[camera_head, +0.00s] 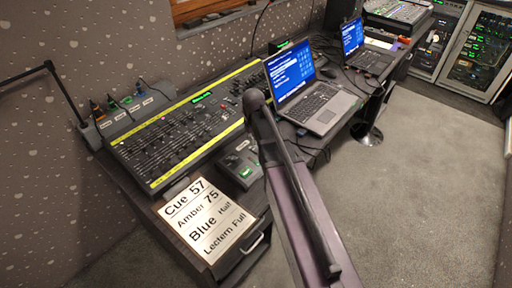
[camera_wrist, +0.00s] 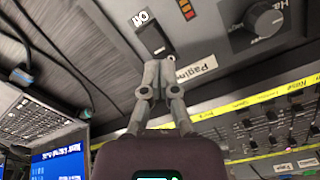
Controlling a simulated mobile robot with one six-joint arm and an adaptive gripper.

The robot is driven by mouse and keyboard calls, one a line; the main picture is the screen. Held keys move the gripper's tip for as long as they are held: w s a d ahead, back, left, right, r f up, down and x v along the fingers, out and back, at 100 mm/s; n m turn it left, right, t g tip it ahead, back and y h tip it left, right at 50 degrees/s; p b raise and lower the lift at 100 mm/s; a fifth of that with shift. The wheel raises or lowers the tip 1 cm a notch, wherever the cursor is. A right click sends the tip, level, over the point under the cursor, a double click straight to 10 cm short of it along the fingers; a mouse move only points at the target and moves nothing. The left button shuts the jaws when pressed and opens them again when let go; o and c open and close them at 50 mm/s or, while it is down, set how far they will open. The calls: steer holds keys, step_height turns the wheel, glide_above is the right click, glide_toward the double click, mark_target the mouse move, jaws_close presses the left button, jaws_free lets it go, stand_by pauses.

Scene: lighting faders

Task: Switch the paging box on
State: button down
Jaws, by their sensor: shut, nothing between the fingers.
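The paging box (camera_head: 240,164) is a small grey unit on the desk in the head view, between the fader console and the silver laptop; my arm hides part of its right side. In the wrist view the box (camera_wrist: 215,45) fills the top, with a "Paging" label, a dark knob (camera_wrist: 264,20) and a black rocker switch (camera_wrist: 153,38) beside an "ON" mark. My gripper (camera_wrist: 165,64) is shut and empty. Its tips are just below the switch in the picture, close to the label's left end; I cannot tell whether they touch the box. I cannot tell the switch's position.
The fader console (camera_head: 180,135) with yellow edge strips lies left of the box. An open laptop (camera_head: 318,108) stands to the right, with cables near it. A cue sign (camera_head: 207,218) lies at the desk's front. Open carpet (camera_head: 400,180) is to the right.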

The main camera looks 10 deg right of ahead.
mark_target(254, 149)
steer(key=shift+r+p, duration=2.15)
steer(key=shift+r, duration=0.25)
steer(key=s+r+m+p, duration=0.1)
steer(key=s+r+p, duration=0.1)
steer(key=s, duration=1.4)
steer(key=shift+r, duration=0.1)
